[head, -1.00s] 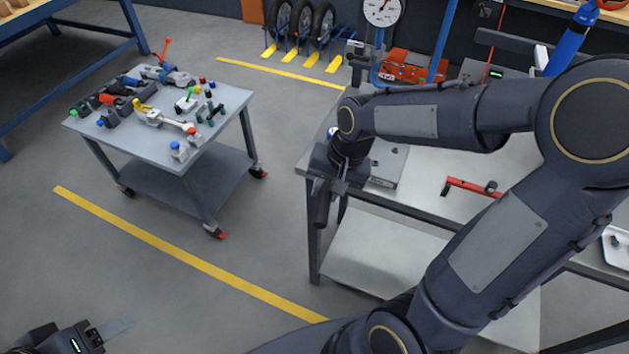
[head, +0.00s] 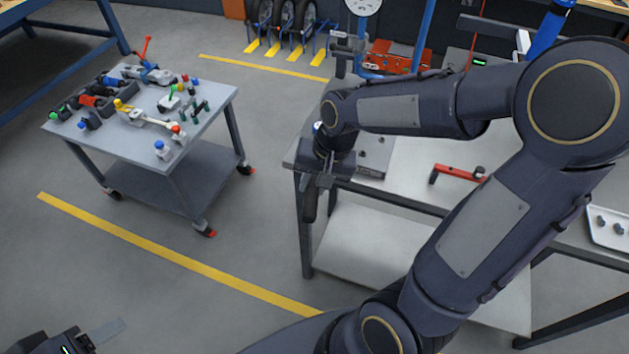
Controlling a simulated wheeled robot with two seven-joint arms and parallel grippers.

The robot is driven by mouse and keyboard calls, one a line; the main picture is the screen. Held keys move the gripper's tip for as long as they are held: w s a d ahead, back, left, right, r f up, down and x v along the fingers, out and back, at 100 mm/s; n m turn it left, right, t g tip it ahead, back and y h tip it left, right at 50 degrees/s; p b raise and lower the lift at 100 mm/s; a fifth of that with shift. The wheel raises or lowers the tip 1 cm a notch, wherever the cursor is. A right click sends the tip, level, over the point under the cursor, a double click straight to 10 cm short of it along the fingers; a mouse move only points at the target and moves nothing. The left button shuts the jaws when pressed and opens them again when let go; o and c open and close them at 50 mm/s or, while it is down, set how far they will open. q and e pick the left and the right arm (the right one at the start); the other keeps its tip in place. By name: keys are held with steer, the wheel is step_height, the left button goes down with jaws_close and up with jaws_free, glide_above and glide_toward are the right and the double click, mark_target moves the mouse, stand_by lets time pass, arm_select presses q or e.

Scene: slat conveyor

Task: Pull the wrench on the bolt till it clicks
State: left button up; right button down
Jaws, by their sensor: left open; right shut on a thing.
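The wrench's dark handle (head: 310,204) sticks out past the near left corner of the grey workbench (head: 430,150), pointing toward me. My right gripper (head: 325,172) is shut on the wrench near that corner. The wrench's head and the bolt are hidden behind my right gripper and forearm. A grey block (head: 374,160) with small dark studs lies on the bench beside the gripper, partly covered by my arm. My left gripper (head: 98,334) is open and empty at the bottom left, over the floor and well away from the bench.
A grey wheeled cart (head: 205,125) loaded with several tools stands at the left. The floor between cart and bench is clear, crossed by a yellow line (head: 180,256).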

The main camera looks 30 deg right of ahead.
steer(key=shift+f, duration=0.25)
steer(key=shift+w+a+r, duration=0.1)
steer(key=shift+w+a, duration=0.1)
steer(key=shift+a, duration=0.05)
steer(key=shift+d, duration=0.1)
steer(key=shift+s+d, duration=0.1)
steer(key=shift+r, duration=0.1)
stand_by(0.4)
steer(key=shift+r+p, duration=2.2)
steer(key=shift+r, duration=0.2)
steer(key=shift+f, duration=0.1)
